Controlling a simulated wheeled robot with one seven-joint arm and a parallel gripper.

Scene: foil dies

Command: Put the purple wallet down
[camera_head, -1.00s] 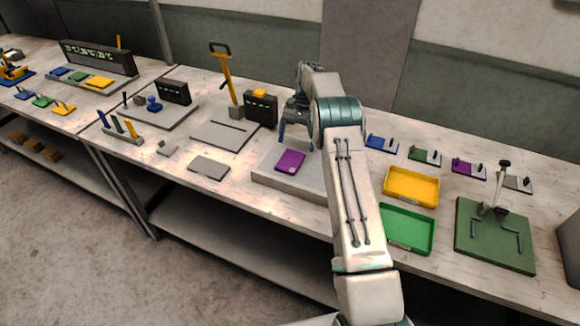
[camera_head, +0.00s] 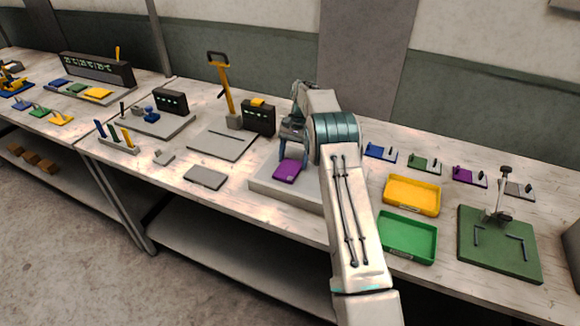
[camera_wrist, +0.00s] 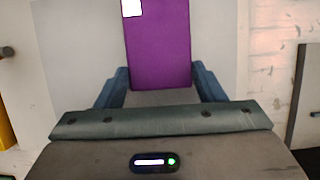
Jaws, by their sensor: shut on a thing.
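The purple wallet (camera_head: 287,170) is held flat, low over the light grey slab (camera_head: 262,184); I cannot tell whether it touches the slab. My gripper (camera_head: 291,152) is above and behind it, fingers pointing down. In the wrist view the wallet (camera_wrist: 158,45) extends forward from between the two blue fingers of my gripper (camera_wrist: 162,82), which are shut on it. A white patch shows at its far left corner. My arm hides the right part of the slab.
A yellow tray (camera_head: 412,196) and a green tray (camera_head: 407,238) stand right of my arm. A green board with a post (camera_head: 498,245) is farther right. A thin grey plate (camera_head: 205,177) lies left of the slab. A dark box (camera_head: 259,118) stands behind.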

